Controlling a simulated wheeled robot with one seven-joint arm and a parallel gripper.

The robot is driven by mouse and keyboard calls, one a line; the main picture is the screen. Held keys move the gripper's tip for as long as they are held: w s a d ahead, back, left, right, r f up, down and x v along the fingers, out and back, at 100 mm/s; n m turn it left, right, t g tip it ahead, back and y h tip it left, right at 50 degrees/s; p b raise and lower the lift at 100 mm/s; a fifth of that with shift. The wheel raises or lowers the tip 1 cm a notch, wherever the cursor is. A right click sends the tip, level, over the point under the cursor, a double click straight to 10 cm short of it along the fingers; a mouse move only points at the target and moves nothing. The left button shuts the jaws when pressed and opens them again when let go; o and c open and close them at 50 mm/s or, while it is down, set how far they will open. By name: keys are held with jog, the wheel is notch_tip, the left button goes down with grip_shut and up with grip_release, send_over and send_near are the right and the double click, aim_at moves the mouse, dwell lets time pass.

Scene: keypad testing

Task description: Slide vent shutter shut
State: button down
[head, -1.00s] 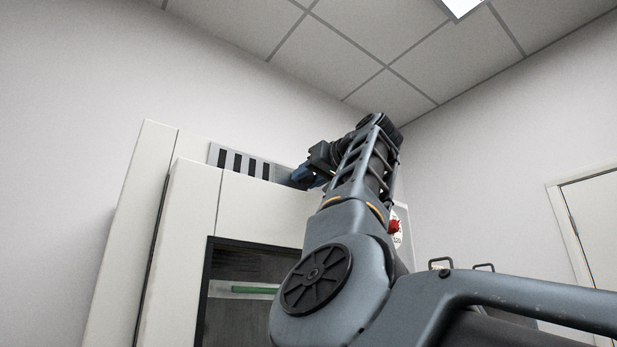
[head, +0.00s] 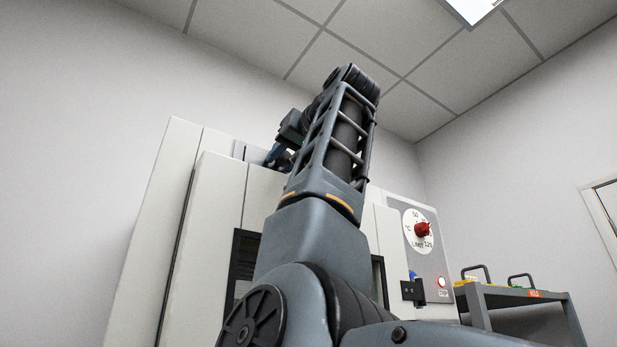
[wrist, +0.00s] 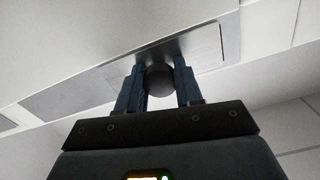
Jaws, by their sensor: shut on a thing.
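The vent shutter is a light grey metal plate (wrist: 195,45) with a dark round knob (wrist: 158,80), seen in the wrist view. My gripper (wrist: 159,78) is shut on this knob, one blue finger on each side. A thin dark line of the vent opening shows at the plate's right end in the wrist view. In the head view the vent strip (head: 240,150) shows only in a small part at the cabinet's top left. My gripper (head: 274,155) and arm hide the rest of it.
The pale cabinet (head: 215,205) has a windowed door mostly behind my arm. A grey cart (head: 510,294) with handled items stands at the right.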

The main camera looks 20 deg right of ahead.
jog(key=shift+s+a, duration=0.25)
jog(key=shift+a, duration=0.6)
jog(key=c, duration=0.7)
grip_release()
jog(key=shift+a, duration=0.1)
jog(key=shift+c, duration=0.2)
jog(key=shift+s, duration=0.15)
jog(key=b+v, duration=0.2)
jog(key=v, duration=0.5)
jog(key=shift+s+b, duration=0.25)
jog(key=shift+b, duration=0.1)
